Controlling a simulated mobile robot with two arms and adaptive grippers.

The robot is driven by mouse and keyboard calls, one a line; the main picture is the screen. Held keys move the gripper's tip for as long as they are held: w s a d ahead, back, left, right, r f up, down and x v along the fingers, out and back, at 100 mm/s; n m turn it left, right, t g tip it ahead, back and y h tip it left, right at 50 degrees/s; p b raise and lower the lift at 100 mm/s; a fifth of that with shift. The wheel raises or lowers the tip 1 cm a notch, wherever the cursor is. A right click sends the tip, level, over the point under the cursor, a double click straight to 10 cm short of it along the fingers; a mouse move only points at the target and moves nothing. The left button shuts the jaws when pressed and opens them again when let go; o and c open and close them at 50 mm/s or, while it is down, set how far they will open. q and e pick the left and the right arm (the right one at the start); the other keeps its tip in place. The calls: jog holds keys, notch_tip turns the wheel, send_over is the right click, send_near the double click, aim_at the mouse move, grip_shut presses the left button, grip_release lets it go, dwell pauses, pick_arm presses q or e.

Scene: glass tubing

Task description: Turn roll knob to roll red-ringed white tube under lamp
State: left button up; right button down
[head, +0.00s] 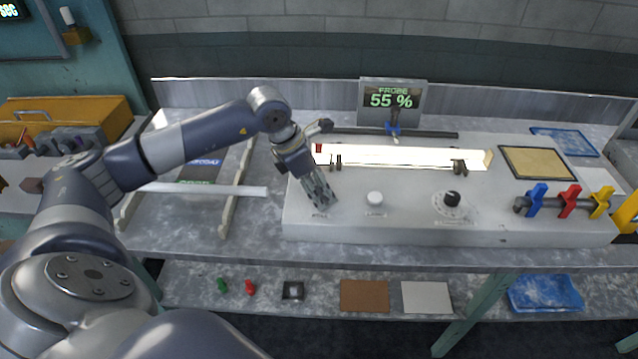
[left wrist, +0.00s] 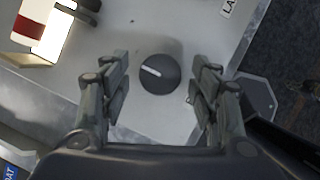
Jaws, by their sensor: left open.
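The red-ringed white tube (head: 400,155) lies level in the brightly lit trough on the bench unit. Its red ring (head: 319,148) is at the left end, and it also shows at the upper left of the left wrist view (left wrist: 30,27). The roll knob (left wrist: 160,73) is dark and round with a white pointer line that points to the upper left. My left gripper (head: 319,198) points down over the unit's front left, hiding the knob in the head view. In the left wrist view its open fingers (left wrist: 162,82) stand on either side of the knob, with visible gaps. My right gripper is out of view.
A white button (head: 375,198) and a black dial (head: 452,198) sit right of my gripper. A display (head: 393,101) behind reads 55 %. Blue, red and yellow clips (head: 569,200) stand at the right. Another white tube (head: 205,189) rests on a rack at left.

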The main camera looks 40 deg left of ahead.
pick_arm(q)
jog(key=shift+d+f, duration=0.1)
jog(key=shift+f, duration=0.2)
jog(key=shift+w, duration=0.1)
jog(key=c, duration=1)
jog(key=shift+f+n+y+b, duration=0.2)
jog(key=shift+n+y+b, duration=0.1)
jog(key=shift+n+b, duration=0.7)
jog(key=shift+d+n+t+y+b, duration=0.15)
jog(key=shift+n+t+y+b, duration=0.2)
jog(key=shift+n+b, duration=0.35)
jog(key=shift+r+n+b, duration=0.2)
jog(key=shift+n+b, duration=0.1)
jog(key=shift+n, duration=0.4)
jog(key=o, duration=1)
